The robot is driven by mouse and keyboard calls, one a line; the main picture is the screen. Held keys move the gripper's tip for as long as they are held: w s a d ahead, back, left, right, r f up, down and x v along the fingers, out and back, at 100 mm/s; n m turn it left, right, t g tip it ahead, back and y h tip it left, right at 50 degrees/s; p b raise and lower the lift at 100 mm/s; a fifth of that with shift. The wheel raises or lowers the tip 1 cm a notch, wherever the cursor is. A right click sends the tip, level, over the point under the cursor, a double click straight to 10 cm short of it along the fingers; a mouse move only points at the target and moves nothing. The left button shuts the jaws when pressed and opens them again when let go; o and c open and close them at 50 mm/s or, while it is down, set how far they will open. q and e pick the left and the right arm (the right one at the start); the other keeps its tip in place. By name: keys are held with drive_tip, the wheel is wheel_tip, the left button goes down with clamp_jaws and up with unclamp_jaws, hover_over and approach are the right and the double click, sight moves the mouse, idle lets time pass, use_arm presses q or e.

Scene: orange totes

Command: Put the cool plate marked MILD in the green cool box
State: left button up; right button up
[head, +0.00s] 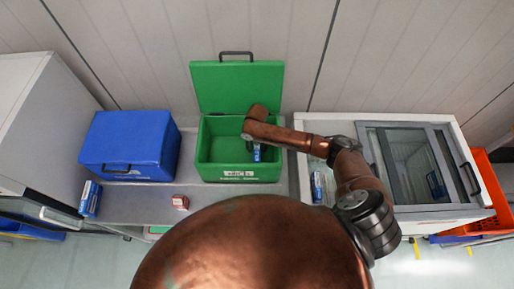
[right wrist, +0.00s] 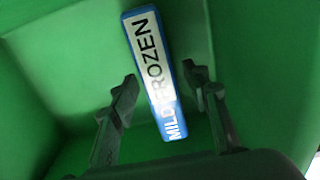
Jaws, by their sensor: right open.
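The green cool box (head: 240,172) stands on the grey bench with its lid (head: 238,90) raised. The cool plate marked MILD (head: 257,153) is inside the box; in the right wrist view the blue-edged plate (right wrist: 152,75) has a white label reading FROZEN and MILD. My right gripper (right wrist: 163,88) reaches down inside the box, open, with one finger on each side of the plate's lower part. I cannot tell whether the plate rests on the floor or leans on a wall. My left gripper is not in view.
A closed blue box (head: 130,145) stands left of the green one. Other blue-and-white packs lie at the left (head: 90,198) and right (head: 318,187). A small red-and-white item (head: 180,202) sits on the bench. A glass-topped freezer (head: 430,210) is at the right, beside an orange tote (head: 494,178).

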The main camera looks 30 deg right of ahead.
wheel_tip(320, 180, up, 12)
drive_tip(key=b, duration=0.1)
idle(0.5)
